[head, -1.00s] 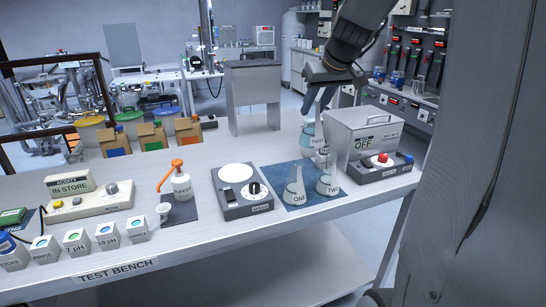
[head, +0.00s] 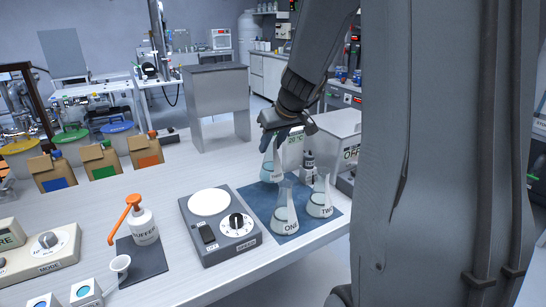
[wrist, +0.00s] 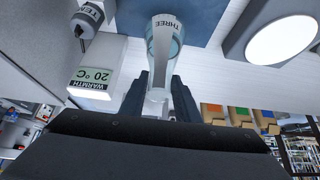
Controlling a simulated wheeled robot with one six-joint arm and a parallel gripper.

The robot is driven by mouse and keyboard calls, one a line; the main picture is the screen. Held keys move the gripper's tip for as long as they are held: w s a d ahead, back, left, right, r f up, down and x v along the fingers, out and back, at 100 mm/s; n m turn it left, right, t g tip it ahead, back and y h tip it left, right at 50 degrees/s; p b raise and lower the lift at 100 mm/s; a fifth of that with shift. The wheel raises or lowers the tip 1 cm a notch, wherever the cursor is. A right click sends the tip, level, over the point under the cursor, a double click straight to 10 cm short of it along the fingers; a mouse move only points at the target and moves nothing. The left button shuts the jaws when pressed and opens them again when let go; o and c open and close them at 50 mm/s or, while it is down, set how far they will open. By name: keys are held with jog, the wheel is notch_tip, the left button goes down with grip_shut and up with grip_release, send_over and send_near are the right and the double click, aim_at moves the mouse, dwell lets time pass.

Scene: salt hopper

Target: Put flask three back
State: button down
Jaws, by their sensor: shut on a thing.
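Flask three (head: 268,172), a clear conical flask with some bluish liquid, is upright at the far left part of the blue mat (head: 262,203). My gripper (head: 279,140) is shut on its neck from behind and above. In the wrist view both fingers (wrist: 158,98) close around the neck, and the label THREE (wrist: 166,38) shows, with blue mat beyond it. I cannot tell whether its base touches the mat. Flask one (head: 285,218) and flask two (head: 320,203) stand on the mat nearer the front edge.
A small bottle-like temperature probe (head: 308,168) stands right of flask three. A grey box marked OFF (head: 338,130) and a 20 °C display (wrist: 92,80) are close by. The stirrer (head: 224,225) with a white plate lies left of the mat. A metal stand (head: 218,100) is behind.

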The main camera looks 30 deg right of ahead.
aim_at(274, 151)
jog(key=shift+f, duration=1.85)
jog(key=shift+f+b, duration=0.15)
jog(key=shift+b, duration=0.35)
jog(key=c, duration=1.3)
grip_release()
jog(key=shift+c, duration=0.2)
jog(key=shift+s+r+p, duration=0.1)
jog(key=shift+r+p, duration=0.25)
jog(key=shift+r, duration=0.1)
jog(key=v, duration=1.1)
jog(key=shift+s, duration=0.2)
jog(key=shift+r, duration=0.15)
